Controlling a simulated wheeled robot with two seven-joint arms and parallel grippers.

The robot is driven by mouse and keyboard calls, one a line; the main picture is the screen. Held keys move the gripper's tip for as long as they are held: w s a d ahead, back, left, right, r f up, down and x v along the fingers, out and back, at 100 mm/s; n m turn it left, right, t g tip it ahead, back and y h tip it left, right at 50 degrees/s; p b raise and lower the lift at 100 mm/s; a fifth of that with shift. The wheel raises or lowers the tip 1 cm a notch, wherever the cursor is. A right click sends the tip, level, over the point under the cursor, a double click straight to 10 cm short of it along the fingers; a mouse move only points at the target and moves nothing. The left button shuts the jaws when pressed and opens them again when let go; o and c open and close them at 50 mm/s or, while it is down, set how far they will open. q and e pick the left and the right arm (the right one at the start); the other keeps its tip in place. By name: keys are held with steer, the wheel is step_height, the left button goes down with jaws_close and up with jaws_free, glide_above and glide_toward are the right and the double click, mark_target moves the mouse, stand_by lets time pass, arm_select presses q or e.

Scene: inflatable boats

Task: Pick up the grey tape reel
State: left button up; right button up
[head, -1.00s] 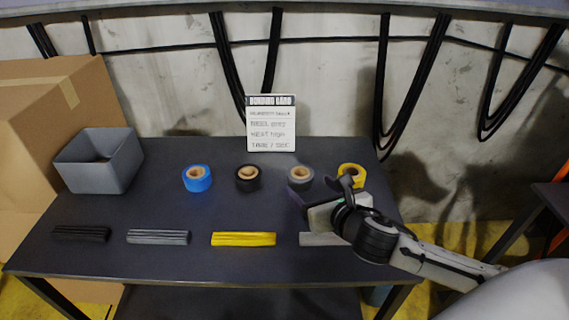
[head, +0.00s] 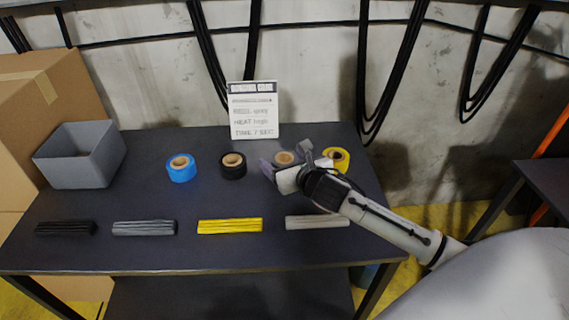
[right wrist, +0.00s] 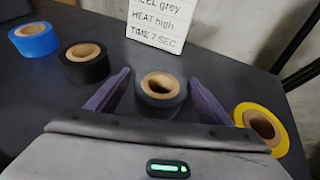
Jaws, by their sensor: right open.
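The grey tape reel (head: 284,158) stands on the dark table in the row of reels, partly hidden behind my right gripper in the head view. In the right wrist view the grey reel (right wrist: 161,92) sits between the two purple fingers of my right gripper (right wrist: 158,92). The right gripper (head: 284,166) is open, with a finger on either side of the reel and a small gap showing at each side. The white card (head: 254,110) behind the reels reads "REEL grey, HEAT high, TIME 7 SEC". My left gripper is not in view.
Blue (head: 181,168), black (head: 233,166) and yellow (head: 338,158) reels share the row; the yellow one is close to my right gripper. Several bundled strips, including a yellow one (head: 230,226), lie along the front. A grey bin (head: 80,165) and a cardboard box (head: 40,110) stand left.

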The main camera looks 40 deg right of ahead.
steer(key=c, duration=1.2)
